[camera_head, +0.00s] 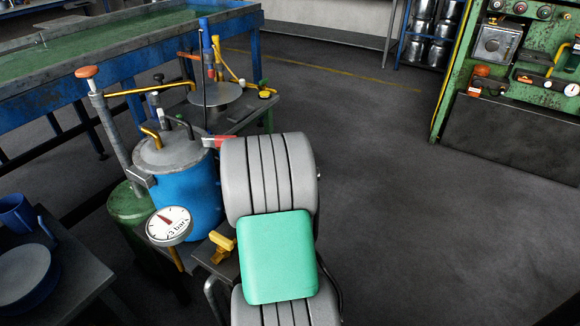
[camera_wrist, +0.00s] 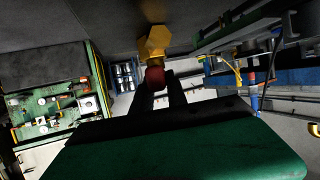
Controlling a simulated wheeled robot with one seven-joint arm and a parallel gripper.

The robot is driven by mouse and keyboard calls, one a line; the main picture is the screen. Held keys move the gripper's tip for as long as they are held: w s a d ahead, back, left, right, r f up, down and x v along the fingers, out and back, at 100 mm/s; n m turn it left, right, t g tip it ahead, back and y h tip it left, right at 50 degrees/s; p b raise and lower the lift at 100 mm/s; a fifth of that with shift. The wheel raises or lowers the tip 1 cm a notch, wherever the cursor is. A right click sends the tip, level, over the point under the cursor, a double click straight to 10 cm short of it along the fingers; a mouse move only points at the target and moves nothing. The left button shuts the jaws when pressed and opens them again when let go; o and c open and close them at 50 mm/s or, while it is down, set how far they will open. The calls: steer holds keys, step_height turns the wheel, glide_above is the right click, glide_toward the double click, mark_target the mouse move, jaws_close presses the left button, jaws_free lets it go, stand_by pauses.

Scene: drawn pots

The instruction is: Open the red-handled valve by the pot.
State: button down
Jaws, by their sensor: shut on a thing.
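The blue pot (camera_head: 186,197) with a grey lid stands left of my arm in the head view. A round gauge marked "3 bar" (camera_head: 169,226) is at its front. In the wrist view, the valve's red handle (camera_wrist: 154,75) joins a brass-yellow valve body (camera_wrist: 154,40). My gripper (camera_wrist: 159,84) has its two dark fingers on either side of the red handle, shut on it. In the head view, my arm hides the gripper. A red piece (camera_head: 217,141) shows at the pot's upper right, partly behind my arm; I cannot tell if it is this handle.
A yellow fitting (camera_head: 222,243) sits beside the pot near my arm. An orange-topped post (camera_head: 88,73) and a green cylinder (camera_head: 128,205) stand left of the pot. A table with blue dishes (camera_head: 25,270) is at lower left. The floor on the right is clear.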

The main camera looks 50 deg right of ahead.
steer(key=shift+r, duration=0.1)
steer(key=c, duration=1.3)
jaws_free()
steer(key=p+v, duration=0.1)
steer(key=v, duration=0.6)
steer(key=shift+s+a+r, duration=0.1)
steer(key=shift+s+a, duration=0.1)
steer(key=shift+a, duration=0.1)
